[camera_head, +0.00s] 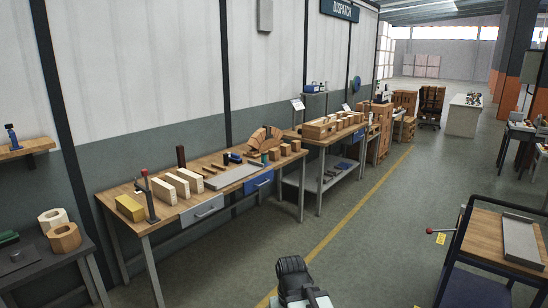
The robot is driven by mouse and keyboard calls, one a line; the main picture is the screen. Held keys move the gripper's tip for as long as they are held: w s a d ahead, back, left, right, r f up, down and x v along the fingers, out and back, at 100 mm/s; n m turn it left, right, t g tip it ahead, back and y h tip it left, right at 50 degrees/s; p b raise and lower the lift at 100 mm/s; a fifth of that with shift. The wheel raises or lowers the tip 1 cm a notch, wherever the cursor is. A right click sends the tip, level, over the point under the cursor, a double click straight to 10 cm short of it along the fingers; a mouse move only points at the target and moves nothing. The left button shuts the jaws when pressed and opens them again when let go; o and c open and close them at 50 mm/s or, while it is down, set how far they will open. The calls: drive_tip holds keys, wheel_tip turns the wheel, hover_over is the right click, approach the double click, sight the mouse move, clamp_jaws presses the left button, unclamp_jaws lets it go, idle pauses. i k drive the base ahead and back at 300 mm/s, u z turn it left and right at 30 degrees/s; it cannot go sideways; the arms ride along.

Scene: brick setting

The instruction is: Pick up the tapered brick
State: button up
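Several bricks lie on the long wooden workbench (218,184) at left centre. A yellow brick (130,207) is at its near end, with pale bricks (178,185) beside it. A brown arch of wedge-like pieces (265,139) stands at the back of the bench. Small brown blocks (285,149) stand near its far end. I cannot tell for sure which of these is the tapered brick. My gripper (291,268) shows at the bottom centre, over the floor and well apart from the bench. Its fingers are not clear from here, and I see nothing held.
A post with a red knob (151,205) stands at the bench's near front corner. A dark table (30,262) with two ring-like pieces is at lower left. A cart (478,238) with a grey tray (521,240) stands at right. The floor along the yellow line (345,220) is clear.

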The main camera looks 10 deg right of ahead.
sight(273, 152)
drive_tip(key=z, duration=0.9)
drive_tip(key=i, duration=6)
drive_tip(key=u, duration=3.65)
